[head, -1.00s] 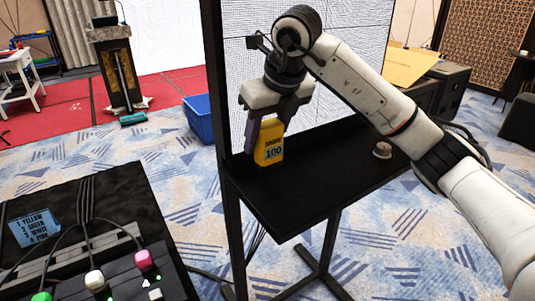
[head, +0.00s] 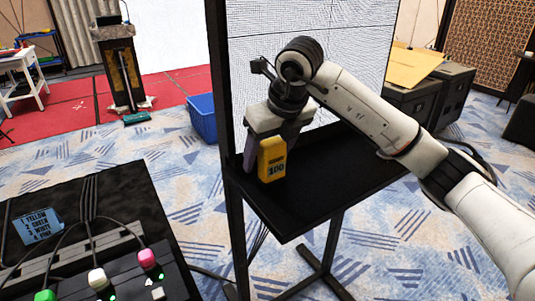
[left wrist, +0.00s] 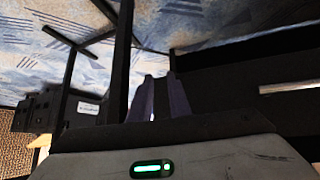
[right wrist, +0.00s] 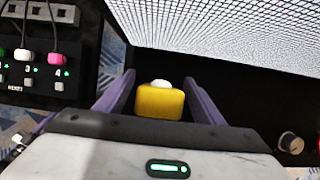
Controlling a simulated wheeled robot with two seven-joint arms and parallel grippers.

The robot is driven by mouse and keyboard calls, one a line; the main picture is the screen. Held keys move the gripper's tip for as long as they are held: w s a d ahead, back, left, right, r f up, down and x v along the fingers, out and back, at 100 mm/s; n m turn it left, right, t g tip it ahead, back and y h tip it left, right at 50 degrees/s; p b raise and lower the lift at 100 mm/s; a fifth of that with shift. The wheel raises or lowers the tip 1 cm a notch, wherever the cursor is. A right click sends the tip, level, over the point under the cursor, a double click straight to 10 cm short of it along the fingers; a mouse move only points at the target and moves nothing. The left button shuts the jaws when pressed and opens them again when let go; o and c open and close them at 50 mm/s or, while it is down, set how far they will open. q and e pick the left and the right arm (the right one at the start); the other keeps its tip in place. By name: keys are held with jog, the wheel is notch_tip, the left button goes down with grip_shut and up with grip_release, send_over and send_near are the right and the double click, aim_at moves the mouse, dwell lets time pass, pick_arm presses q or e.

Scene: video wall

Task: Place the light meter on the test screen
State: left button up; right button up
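The light meter (head: 272,160) is a yellow box marked 100 with a white dome, seen in the right wrist view (right wrist: 159,101). My right gripper (right wrist: 160,88) has a purple finger against each side of it. It holds the meter roughly upright over the black shelf, in front of the test screen (head: 310,85). The screen, a large panel with a fine dot pattern, also fills the top right of the right wrist view (right wrist: 235,35). I cannot tell whether the meter touches the screen or shelf. My left gripper (left wrist: 160,78) is empty, its fingers a narrow gap apart.
The black shelf (head: 330,190) stands below the screen on a stand. A dark post runs along the screen's left edge. A blue bin (head: 202,120) stands on the carpet behind.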

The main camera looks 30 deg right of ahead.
jog(key=v, duration=1.2)
jog(key=shift+r, duration=0.2)
jog(key=shift+w+a, duration=0.1)
dwell(0.8)
